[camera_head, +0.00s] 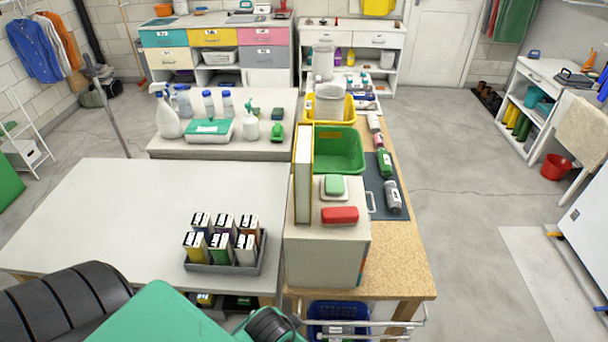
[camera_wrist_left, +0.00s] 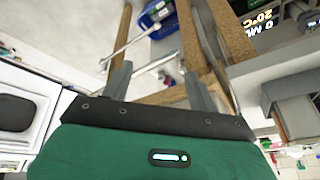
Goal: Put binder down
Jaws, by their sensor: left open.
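A tall binder (camera_head: 303,172) with a white side and yellow edges stands upright at the left edge of the top of a beige box-like cabinet (camera_head: 325,262). No gripper is on it. My left arm comes in at the bottom of the head view, with its fingers out of sight there. In the left wrist view my left gripper (camera_wrist_left: 158,88) is open, its two grey fingers wide apart with nothing held between them. I cannot make out the binder in the wrist view. My right gripper is not in view.
A red block (camera_head: 340,215) and a green sponge on a white dish (camera_head: 334,196) lie beside the binder. A grey tray (camera_head: 222,268) of small boxes sits on the white table (camera_head: 120,210), otherwise mostly clear. A green bin (camera_head: 340,150) stands behind, a blue basket (camera_head: 338,316) below.

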